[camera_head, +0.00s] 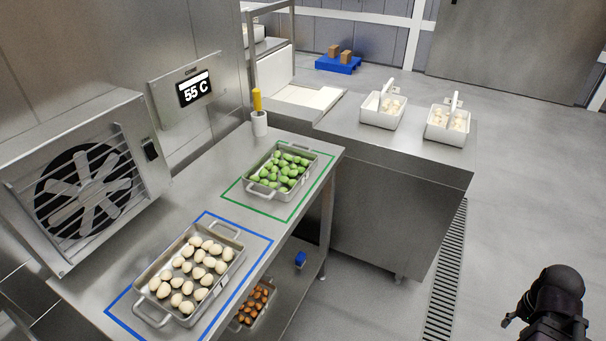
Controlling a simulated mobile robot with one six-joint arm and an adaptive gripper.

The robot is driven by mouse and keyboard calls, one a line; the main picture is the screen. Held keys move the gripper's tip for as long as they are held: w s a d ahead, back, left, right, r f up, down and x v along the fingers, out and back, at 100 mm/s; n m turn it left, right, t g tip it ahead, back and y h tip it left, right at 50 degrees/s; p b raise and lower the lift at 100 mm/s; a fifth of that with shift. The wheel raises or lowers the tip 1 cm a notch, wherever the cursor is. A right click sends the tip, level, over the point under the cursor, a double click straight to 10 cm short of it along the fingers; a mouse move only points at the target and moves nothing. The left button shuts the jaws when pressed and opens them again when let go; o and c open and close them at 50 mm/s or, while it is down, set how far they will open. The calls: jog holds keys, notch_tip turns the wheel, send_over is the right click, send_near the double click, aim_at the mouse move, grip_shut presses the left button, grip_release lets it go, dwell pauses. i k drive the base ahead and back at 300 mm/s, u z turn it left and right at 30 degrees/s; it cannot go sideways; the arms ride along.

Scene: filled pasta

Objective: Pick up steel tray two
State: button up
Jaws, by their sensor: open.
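Two steel trays with side handles sit on the steel counter (207,180). One steel tray (160,318) holds several cream-white pieces and lies inside a blue outline, nearer the front. The other steel tray (262,192) holds several green pieces and lies inside a green outline, farther back. A third tray (246,322) with brown-orange pieces is partly hidden on the shelf below. No number shows on any tray, so I cannot tell which is two. My dark gripper (545,318) is at the bottom right, over the floor, far from the trays. It is open; its fingertips are hard to make out.
A fan unit (85,205) and a "55 C" display (193,90) stand along the left wall. A white holder (260,124) with a yellow handle is at the counter's back. Two white containers (447,134) stand on the rear counter.

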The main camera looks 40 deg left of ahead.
aim_at(280, 172)
jog(key=z, duration=0.25)
jog(key=k, duration=0.9)
jog(key=u, duration=0.95)
jog(key=i, duration=1)
jog(key=z, duration=0.15)
